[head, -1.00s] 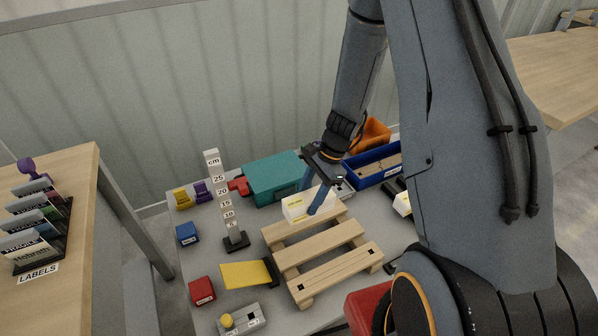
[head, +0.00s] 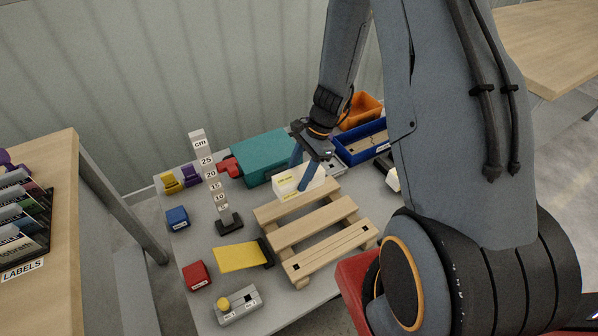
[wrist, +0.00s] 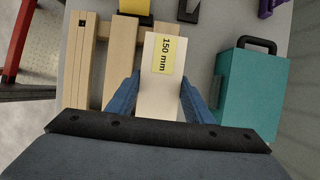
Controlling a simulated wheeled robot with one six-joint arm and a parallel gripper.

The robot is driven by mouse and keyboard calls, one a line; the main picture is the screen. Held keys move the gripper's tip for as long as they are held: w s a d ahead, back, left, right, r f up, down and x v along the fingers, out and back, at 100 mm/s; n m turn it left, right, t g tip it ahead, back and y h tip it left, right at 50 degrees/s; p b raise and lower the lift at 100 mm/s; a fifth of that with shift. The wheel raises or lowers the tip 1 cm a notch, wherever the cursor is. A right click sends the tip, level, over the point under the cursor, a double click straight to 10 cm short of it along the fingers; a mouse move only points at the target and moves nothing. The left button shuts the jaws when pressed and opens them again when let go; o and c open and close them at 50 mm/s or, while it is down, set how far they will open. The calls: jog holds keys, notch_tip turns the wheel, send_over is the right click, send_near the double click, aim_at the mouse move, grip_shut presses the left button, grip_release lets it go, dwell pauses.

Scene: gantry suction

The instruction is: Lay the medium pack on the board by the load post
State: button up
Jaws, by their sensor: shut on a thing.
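The pack is a cream-white block (head: 290,184) with a yellow label; in the wrist view its label reads 150 mm on the block (wrist: 160,92). My gripper (head: 303,180) is shut on it, with one blue finger on each side in the wrist view (wrist: 160,100). The pack is at the back slat of a slatted wooden pallet (head: 319,225); whether it touches the slat I cannot tell. A white post marked in cm (head: 208,172) stands on a black foot left of the pallet. I cannot tell which thing is the task's board.
A yellow plate (head: 240,257) lies left of the pallet. A teal case (head: 262,157) stands behind it, and a blue bin (head: 362,143) and orange bin (head: 360,110) behind right. Small red (head: 196,275) and blue (head: 177,218) blocks sit along the left edge.

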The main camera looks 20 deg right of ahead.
jog(key=shift+f+b, duration=1.25)
jog(key=shift+f, duration=0.9)
jog(key=shift+f+b, duration=0.4)
jog(key=shift+f, duration=0.6)
dwell(0.6)
jog(key=o, duration=1.4)
jog(key=shift+v, duration=3.9)
